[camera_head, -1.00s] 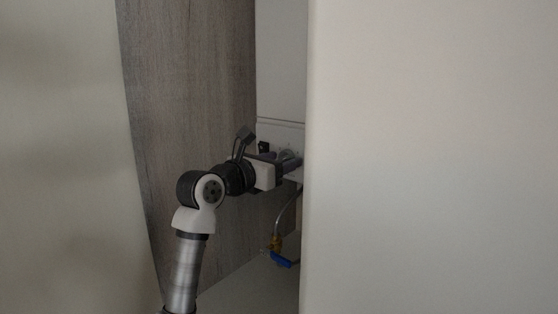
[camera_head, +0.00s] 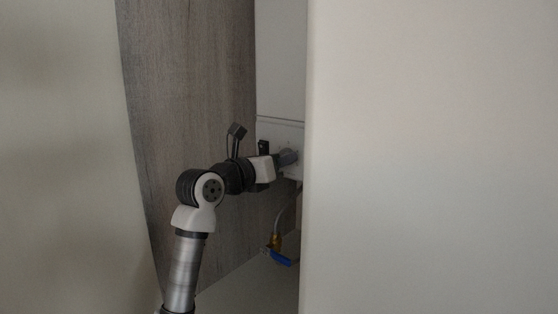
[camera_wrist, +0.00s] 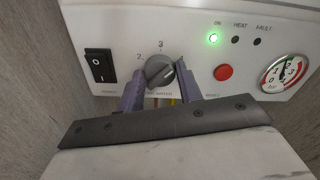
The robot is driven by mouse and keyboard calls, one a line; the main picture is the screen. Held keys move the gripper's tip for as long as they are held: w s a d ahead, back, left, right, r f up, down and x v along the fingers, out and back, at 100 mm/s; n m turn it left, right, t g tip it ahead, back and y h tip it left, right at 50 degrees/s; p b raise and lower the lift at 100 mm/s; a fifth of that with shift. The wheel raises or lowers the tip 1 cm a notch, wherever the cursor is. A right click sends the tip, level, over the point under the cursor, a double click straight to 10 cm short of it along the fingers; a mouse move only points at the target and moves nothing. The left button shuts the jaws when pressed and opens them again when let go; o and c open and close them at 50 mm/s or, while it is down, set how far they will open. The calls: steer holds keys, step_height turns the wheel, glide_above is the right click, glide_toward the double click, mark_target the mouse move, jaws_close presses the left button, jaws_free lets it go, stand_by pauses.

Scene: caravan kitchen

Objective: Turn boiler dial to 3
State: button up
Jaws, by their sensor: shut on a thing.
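The white boiler (camera_head: 281,70) stands in a narrow recess in the head view. In the wrist view its panel shows a grey round boiler dial (camera_wrist: 159,70) with the marks 2 and 3 at its upper left and top. The 3 is just above the dial. The dial's raised grip looks slanted, but its exact pointing is hard to read. My gripper (camera_wrist: 160,74) has one finger on each side of the dial and is shut on it. In the head view my gripper (camera_head: 288,158) reaches the boiler's lower panel and hides the dial.
A black rocker switch (camera_wrist: 100,66) is left of the dial. A lit green lamp (camera_wrist: 213,39), a red button (camera_wrist: 223,72) and a pressure gauge (camera_wrist: 285,73) are to the right. A blue-handled valve (camera_head: 281,258) hangs below the boiler. A pale panel (camera_head: 430,160) closes off the right.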

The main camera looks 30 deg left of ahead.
steer(key=shift+n+p, duration=0.75)
steer(key=shift+n, duration=3.35)
steer(key=o, duration=1)
steer(key=shift+s, duration=0.15)
steer(key=s+b, duration=0.1)
steer(key=s, duration=0.3)
steer(key=s+a+b, duration=0.1)
steer(key=s+b, duration=0.1)
steer(key=s, duration=0.3)
steer(key=s+a+b, duration=0.1)
steer(key=s+b, duration=0.1)
steer(key=s, duration=0.2)
steer(key=shift+s, duration=0.25)
